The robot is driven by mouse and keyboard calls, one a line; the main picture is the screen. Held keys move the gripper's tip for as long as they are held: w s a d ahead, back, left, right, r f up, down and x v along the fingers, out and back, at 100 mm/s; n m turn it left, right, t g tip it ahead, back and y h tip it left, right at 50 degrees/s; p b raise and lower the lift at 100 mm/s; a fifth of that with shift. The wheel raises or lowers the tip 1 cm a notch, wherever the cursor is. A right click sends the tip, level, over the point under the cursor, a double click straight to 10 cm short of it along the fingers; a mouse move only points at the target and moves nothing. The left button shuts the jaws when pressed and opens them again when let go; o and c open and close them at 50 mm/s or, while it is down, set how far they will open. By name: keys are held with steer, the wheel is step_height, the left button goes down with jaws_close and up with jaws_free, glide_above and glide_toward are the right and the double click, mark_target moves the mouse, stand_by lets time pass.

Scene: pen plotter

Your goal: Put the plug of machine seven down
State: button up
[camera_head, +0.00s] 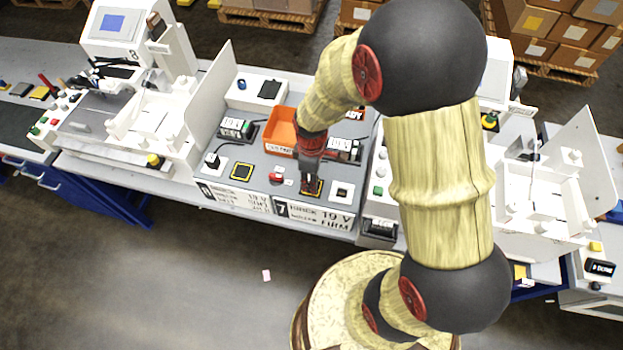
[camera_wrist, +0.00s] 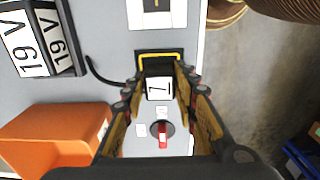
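The plug of machine seven (camera_wrist: 159,88) is a black block with a white label "7", seen between my fingers in the wrist view. My gripper (camera_wrist: 161,78) is closed around its sides. In the head view my gripper (camera_head: 311,184) points down at the yellow-edged black pad (camera_head: 318,194) on the number 7 side of the grey panel. The pad also shows just past the plug in the wrist view (camera_wrist: 158,53). A black cable (camera_wrist: 100,76) runs from the left toward the plug. Whether the plug touches the pad, I cannot tell.
A white socket plate (camera_head: 342,192) lies right of the pad, and a red switch (camera_head: 276,177) lies left. An orange bin (camera_head: 280,131) and black 19 V adapters (camera_head: 344,150) stand behind. Another yellow-edged pad (camera_head: 241,171) is farther left.

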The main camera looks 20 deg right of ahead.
steer(key=o, duration=0.4)
steer(key=shift+c, duration=0.2)
steer(key=s+r+m+t+p, duration=0.1)
steer(key=s+r+m, duration=0.1)
steer(key=r, duration=1)
steer(key=s+r+m+t+p, duration=0.1)
steer(key=s+r+m+t, duration=0.15)
steer(key=r, duration=1.05)
steer(key=s+r+m+t, duration=0.2)
steer(key=s+r+m, duration=0.4)
steer(key=s, duration=0.3)
steer(key=shift+v, duration=0.85)
steer(key=shift+w, duration=0.15)
